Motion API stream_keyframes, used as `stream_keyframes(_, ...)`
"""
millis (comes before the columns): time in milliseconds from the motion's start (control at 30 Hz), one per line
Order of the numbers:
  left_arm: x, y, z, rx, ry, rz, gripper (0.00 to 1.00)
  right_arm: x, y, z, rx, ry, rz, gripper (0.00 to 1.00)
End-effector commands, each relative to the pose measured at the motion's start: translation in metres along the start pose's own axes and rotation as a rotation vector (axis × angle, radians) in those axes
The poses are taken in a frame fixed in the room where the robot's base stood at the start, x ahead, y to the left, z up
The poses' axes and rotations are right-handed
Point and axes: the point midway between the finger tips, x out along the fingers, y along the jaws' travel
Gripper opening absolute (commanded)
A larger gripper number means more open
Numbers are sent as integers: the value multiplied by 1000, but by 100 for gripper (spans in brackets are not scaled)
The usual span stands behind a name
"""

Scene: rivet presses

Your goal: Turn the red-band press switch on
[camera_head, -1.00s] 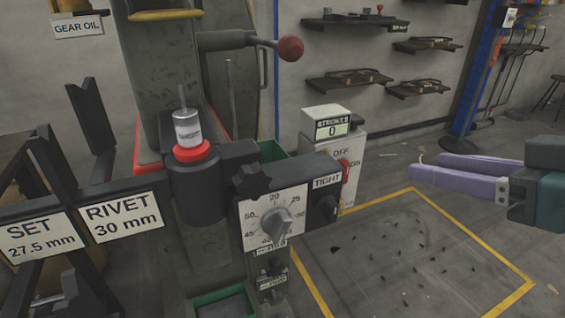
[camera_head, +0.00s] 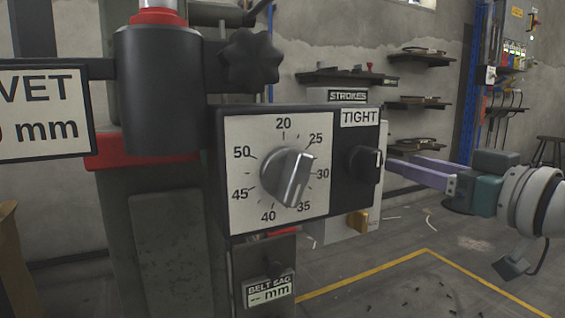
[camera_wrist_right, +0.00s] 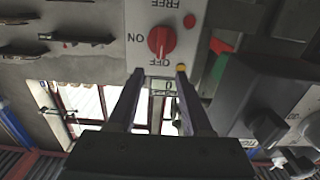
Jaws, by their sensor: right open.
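The red-band press (camera_head: 140,158) fills the left of the head view, with a red band across its column. Its red rotary switch (camera_wrist_right: 162,41) shows in the wrist view, upside down, on a pale panel marked ON, OFF and FREE. The knob seems to point at OFF. In the head view the dial box hides this switch. My right gripper (camera_wrist_right: 160,70) is open, its two fingers spread toward the switch, with the knob just past the fingertips and between them. Its purple fingers show in the head view (camera_head: 415,172), tips hidden behind the dial box. My left gripper is out of view.
The dial box (camera_head: 225,165) with its grey pointer knob and black TIGHT knob juts out in front of the pale switch box (camera_head: 335,238). Wall shelves (camera_head: 420,103) stand behind.

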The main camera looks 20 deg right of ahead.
Motion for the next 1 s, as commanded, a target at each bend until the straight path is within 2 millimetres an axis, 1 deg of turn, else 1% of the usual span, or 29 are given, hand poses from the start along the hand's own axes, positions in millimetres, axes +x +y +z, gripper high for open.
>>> stream_keyframes(33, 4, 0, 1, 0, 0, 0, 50, 9, 0, 1, 2, 5, 1, 50)
stream_keyframes(200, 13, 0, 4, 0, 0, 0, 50, 37, 0, 2, 3, 4, 0, 50)
stream_keyframes(300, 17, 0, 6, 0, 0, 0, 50, 52, 0, 2, 3, 2, -1, 50)
stream_keyframes(433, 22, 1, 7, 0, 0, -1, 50, 66, 0, 2, 1, 1, 1, 50)
stream_keyframes(600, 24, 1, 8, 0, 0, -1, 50, 76, -1, 1, 0, -1, -1, 50)
stream_keyframes(900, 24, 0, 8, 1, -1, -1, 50, 77, -1, 1, 0, -2, -1, 50)
stream_keyframes(1000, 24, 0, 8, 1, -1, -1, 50, 77, -1, 1, 0, -2, -1, 39)
